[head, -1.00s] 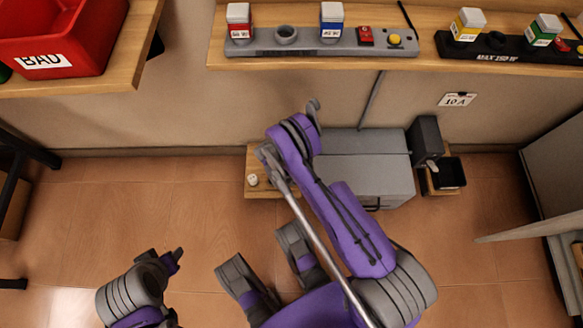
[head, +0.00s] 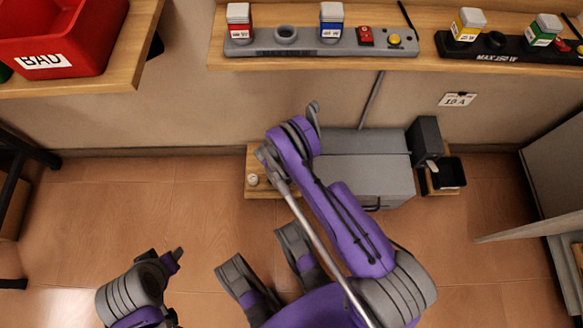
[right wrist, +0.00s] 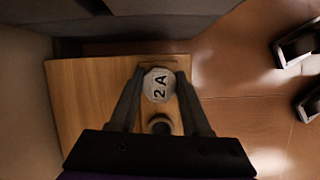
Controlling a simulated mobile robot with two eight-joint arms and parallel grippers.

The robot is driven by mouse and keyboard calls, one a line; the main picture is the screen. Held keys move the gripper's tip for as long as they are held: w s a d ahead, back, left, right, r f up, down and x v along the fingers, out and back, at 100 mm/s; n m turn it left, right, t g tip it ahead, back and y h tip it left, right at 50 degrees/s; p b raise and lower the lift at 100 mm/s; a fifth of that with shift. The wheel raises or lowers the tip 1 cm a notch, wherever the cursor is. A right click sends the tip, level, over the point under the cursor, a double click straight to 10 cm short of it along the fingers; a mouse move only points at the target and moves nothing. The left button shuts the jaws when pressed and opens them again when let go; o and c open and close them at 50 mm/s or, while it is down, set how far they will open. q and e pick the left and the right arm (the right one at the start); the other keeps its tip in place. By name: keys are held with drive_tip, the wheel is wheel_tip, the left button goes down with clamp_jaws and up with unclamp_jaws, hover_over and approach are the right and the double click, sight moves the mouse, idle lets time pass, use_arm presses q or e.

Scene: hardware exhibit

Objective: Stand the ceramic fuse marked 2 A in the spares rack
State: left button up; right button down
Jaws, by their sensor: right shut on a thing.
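The ceramic fuse marked 2 A (right wrist: 158,85) is pale and round-topped, and its lettering faces my right wrist camera. My right gripper (right wrist: 157,76) is shut on it, one finger on each side, over a low wooden board (right wrist: 85,100). I cannot tell whether the fuse touches the board. I cannot identify the spares rack for certain.
A grey box (head: 365,165) stands right of the board, with a black tray (head: 449,173) beyond it. A wall shelf (head: 290,65) above carries strips with coloured blocks. A red BAD bin (head: 60,40) is upper left.

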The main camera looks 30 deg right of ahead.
drive_tip(key=shift+f, duration=0.55)
idle(1.2)
unclamp_jaws()
idle(0.4)
drive_tip(key=shift+r, duration=0.1)
drive_tip(key=shift+r+p, duration=1.55)
drive_tip(key=shift+r, duration=1.85)
